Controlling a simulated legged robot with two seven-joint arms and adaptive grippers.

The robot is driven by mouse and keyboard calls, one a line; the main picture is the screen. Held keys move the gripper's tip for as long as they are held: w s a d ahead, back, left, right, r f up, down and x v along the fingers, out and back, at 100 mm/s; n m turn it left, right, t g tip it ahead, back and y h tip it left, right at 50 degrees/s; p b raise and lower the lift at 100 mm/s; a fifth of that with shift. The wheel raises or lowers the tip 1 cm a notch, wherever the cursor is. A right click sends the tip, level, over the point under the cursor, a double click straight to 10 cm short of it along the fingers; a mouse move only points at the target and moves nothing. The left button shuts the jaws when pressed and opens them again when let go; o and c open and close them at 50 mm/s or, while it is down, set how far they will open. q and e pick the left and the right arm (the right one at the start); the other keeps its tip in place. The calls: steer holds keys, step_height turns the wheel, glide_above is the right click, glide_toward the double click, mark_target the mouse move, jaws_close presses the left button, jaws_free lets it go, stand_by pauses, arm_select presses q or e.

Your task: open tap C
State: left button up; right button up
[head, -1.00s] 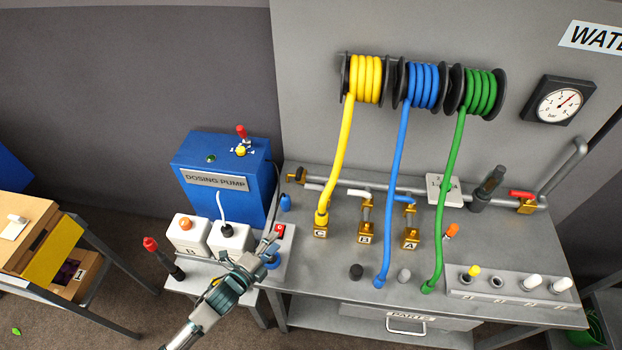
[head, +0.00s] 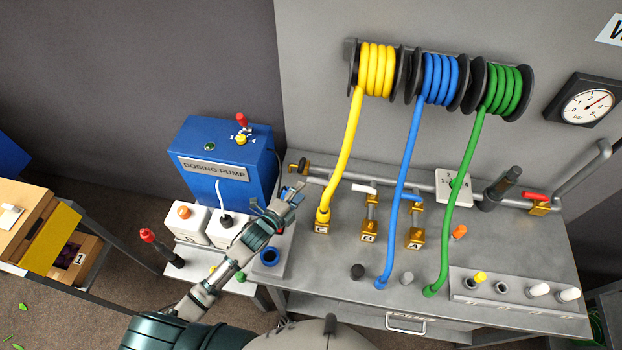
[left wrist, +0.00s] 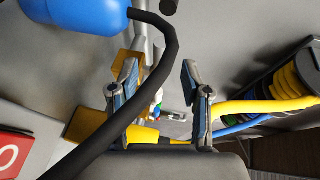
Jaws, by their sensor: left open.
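Tap C is a brass fitting with a "C" label (head: 322,228) on the grey bench, left of taps B (head: 368,237) and A (head: 415,238). The yellow hose (head: 344,150) comes down to it from the reel above. I cannot make out its handle clearly. My left gripper (head: 288,200) is open and empty, left of tap C and apart from it in the head view. In the left wrist view the open fingers (left wrist: 160,82) have yellow and brass parts beyond them, and the yellow hose (left wrist: 265,106) runs off right. My right gripper is not in view.
A grey pipe (head: 420,187) with a red-handled valve (head: 536,198) runs behind the taps. Blue (head: 398,210) and green (head: 450,210) hoses hang at right.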

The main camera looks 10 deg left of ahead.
mark_target(312, 180)
arm_select(q)
steer(key=x, duration=0.4)
steer(key=d+x, duration=0.1)
steer(key=x, duration=0.2)
steer(key=shift+w, duration=0.15)
steer(key=shift+a, duration=0.15)
steer(key=shift+a, duration=0.1)
jaws_close()
